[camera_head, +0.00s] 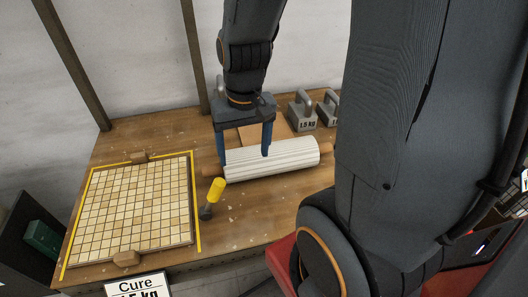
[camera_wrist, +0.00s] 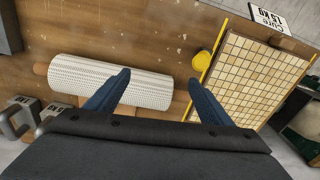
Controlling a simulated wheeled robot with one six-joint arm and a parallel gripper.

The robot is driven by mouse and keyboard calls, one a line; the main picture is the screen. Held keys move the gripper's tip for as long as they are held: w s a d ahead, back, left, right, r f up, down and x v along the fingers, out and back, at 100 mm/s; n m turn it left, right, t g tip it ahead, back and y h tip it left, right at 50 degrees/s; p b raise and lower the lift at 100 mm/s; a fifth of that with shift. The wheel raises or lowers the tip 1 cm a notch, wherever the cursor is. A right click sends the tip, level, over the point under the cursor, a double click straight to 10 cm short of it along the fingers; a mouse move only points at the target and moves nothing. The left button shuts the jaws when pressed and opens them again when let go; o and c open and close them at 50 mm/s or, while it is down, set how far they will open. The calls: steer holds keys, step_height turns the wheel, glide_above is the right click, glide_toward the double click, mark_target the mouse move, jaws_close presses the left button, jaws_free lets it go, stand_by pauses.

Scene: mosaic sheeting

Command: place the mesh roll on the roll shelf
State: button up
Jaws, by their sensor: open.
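The mesh roll (camera_head: 285,158) is a white ribbed cylinder with a wooden core showing at its end. It lies on its side on the wooden table, and it also shows in the wrist view (camera_wrist: 90,78). My gripper (camera_head: 244,157) is open, over the left end of the roll in the head view. In the wrist view my gripper (camera_wrist: 160,77) has its left finger across the roll's right part and its right finger beyond the roll's end. Whether the fingers touch the roll I cannot tell. No roll shelf can be made out in either view.
A tiled mosaic sheet (camera_head: 135,205) with yellow edge strips lies on the table's left. A yellow-handled tool (camera_head: 213,195) is between it and the roll. Grey weights (camera_head: 303,112) stand behind the roll. A "Cure" sign (camera_head: 137,286) is at the front edge.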

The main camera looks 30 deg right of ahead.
mark_target(281, 146)
steer(key=shift+o, duration=0.2)
steer(key=w+d+f+m+g+y, duration=0.1)
steer(key=d+f+m+y, duration=0.3)
steer(key=d+m, duration=0.5)
steer(key=shift+w+f+m+g+b, duration=0.3)
steer(key=shift+w+f+m+b, duration=0.1)
steer(key=shift+w+f+m, duration=0.25)
steer(key=d+f+m+t+y, duration=0.1)
steer(key=d+m, duration=0.2)
steer(key=w+d+m+t+y, duration=0.1)
steer(key=d+m, duration=0.1)
steer(key=d, duration=0.1)
steer(key=w+d+f+m+t+y, duration=0.1)
steer(key=d+m+y, duration=0.1)
steer(key=d+m, duration=0.1)
steer(key=shift+w+d+f+m, duration=0.15)
steer(key=shift+d+f+m, duration=0.05)
steer(key=shift+f+m, duration=0.15)
steer(key=shift+f, duration=0.1)
steer(key=x, duration=0.2)
steer(key=p+x, duration=0.1)
steer(key=x, duration=0.1)
steer(key=p+x, duration=0.1)
steer(key=x, duration=0.1)
steer(key=shift+w+a, duration=0.3)
steer(key=shift+a, duration=0.2)
steer(key=shift+w+a+f, duration=0.1)
steer(key=shift+a+f, duration=0.05)
steer(key=shift+f, duration=0.1)
steer(key=c, duration=1.5)
